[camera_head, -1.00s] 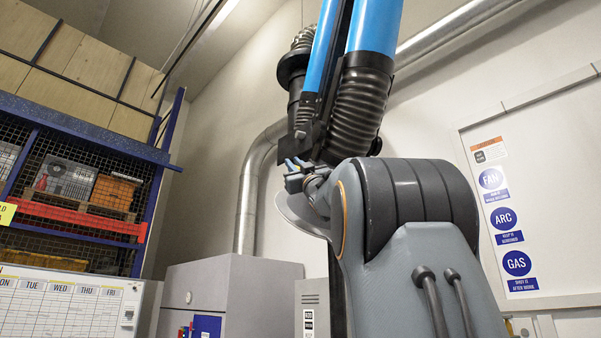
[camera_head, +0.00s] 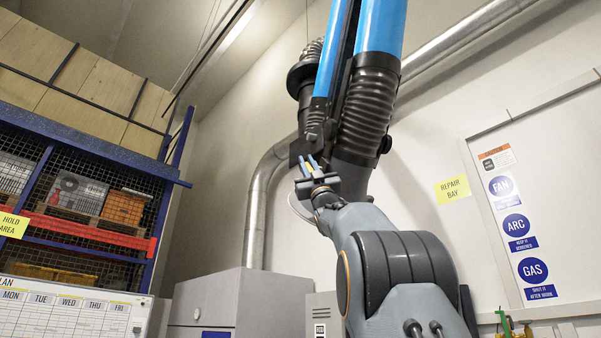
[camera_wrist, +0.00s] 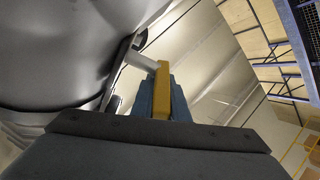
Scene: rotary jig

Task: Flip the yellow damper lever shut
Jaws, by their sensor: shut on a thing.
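The yellow damper lever (camera_wrist: 162,88) shows in the wrist view as a flat upright bar. Beside it a pale rod and a dark bracket (camera_wrist: 121,65) lead to the rounded grey duct body (camera_wrist: 60,50). My gripper (camera_wrist: 162,100) has its blue fingers shut on the lever, one on each side. In the head view my gripper (camera_head: 310,164) is up against the lower end of the blue and black extraction arm (camera_head: 365,105). The lever is too small there to make out well.
A silver pipe (camera_head: 256,215) runs up the wall behind. A grey cabinet (camera_head: 240,305) stands below. A caged shelf rack (camera_head: 85,215) is at the left and a signed panel (camera_head: 540,180) at the right. The air left of my gripper is free.

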